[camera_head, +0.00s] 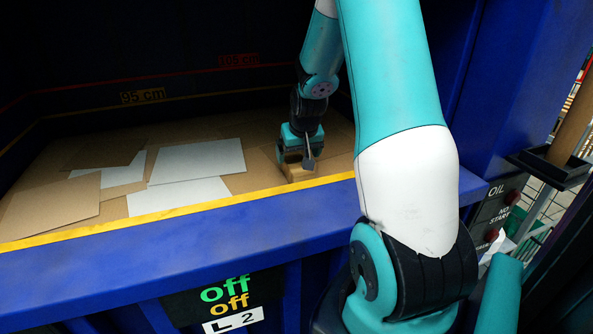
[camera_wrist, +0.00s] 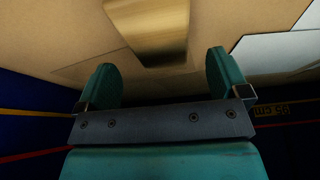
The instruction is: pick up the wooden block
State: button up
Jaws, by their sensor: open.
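The wooden block (camera_wrist: 147,30) lies on brown cardboard near the top middle of the wrist view, its upper part cut off by the frame edge. My gripper (camera_wrist: 162,84) is open, its two teal fingers apart with nothing between them. The block is ahead of the fingertips, roughly in line with the gap. In the head view my gripper (camera_head: 301,160) hangs low over the block (camera_head: 297,173), which is partly hidden behind it near the yellow front edge.
Blue walls enclose the cardboard-covered bed, with a yellow-topped front edge (camera_head: 180,213). White sheets (camera_head: 198,160) and brown cardboard sheets (camera_head: 50,205) lie flat to the left. A control panel (camera_head: 497,205) is at the right.

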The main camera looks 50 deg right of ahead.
aim_at(296, 161)
jog(key=p+x, duration=0.1)
jog(key=x, duration=0.5)
jog(key=shift+w+d+f, duration=0.1)
jog(key=shift+w+d, duration=0.05)
jog(key=shift+w, duration=0.15)
jog(key=shift+f, duration=0.25)
dwell(0.4)
jog(key=c, duration=1)
jog(key=shift+c, duration=0.5)
jog(key=shift+r, duration=0.15)
